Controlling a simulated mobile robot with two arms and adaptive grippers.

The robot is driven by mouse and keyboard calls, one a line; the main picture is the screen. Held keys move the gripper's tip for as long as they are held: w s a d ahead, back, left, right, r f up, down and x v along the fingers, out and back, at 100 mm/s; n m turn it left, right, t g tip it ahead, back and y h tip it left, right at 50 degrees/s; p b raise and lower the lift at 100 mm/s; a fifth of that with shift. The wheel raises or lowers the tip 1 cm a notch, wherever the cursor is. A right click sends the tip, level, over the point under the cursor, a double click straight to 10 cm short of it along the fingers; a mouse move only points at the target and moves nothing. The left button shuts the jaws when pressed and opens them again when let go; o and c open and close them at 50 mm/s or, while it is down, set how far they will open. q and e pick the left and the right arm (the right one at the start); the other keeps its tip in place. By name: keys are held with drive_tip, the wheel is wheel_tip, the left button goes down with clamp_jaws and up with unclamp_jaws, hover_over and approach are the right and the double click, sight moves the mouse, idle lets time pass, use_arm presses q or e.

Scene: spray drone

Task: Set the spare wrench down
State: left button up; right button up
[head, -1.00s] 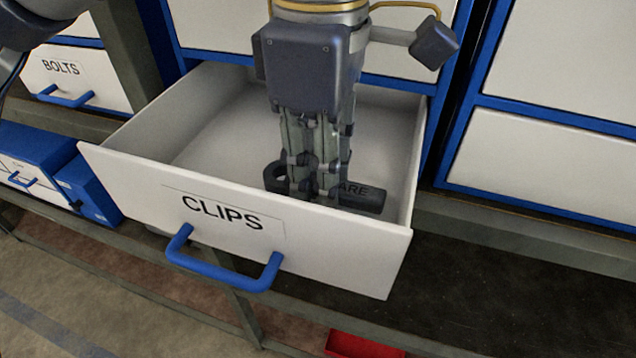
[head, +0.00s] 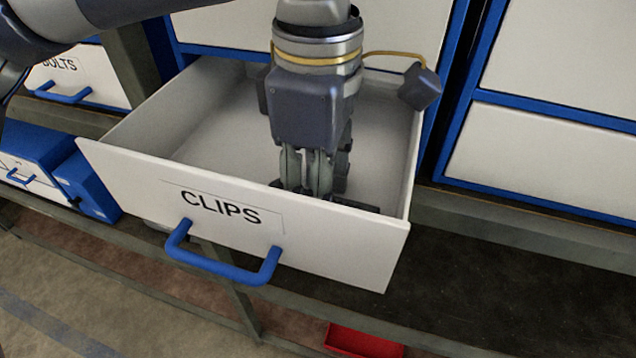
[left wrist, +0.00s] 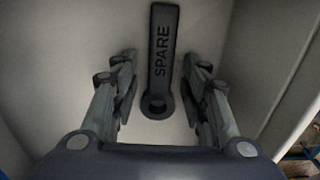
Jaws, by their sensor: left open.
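The spare wrench (left wrist: 162,45) is dark, with SPARE printed on its handle and a ring end towards me. It lies in the open CLIPS drawer (head: 155,182), on the pale drawer floor. In the head view only dark bits of the wrench (head: 352,205) show above the drawer's front wall. My left gripper (head: 315,188) points down inside the drawer, near its front right. In the left wrist view its fingers stand apart on either side of the wrench, with gaps to it. My right gripper is not in view.
The drawer's side walls and front panel with a blue handle (head: 222,268) surround the gripper closely. The drawer's back left is empty. A BOLTS drawer (head: 75,80) is at the left. A blue box (head: 85,185) stands on the shelf, and a red tray (head: 362,342) is below.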

use_arm(q)
wheel_tip(320, 180, up, 12)
drive_tip(key=shift+r, duration=0.15)
idle(0.3)
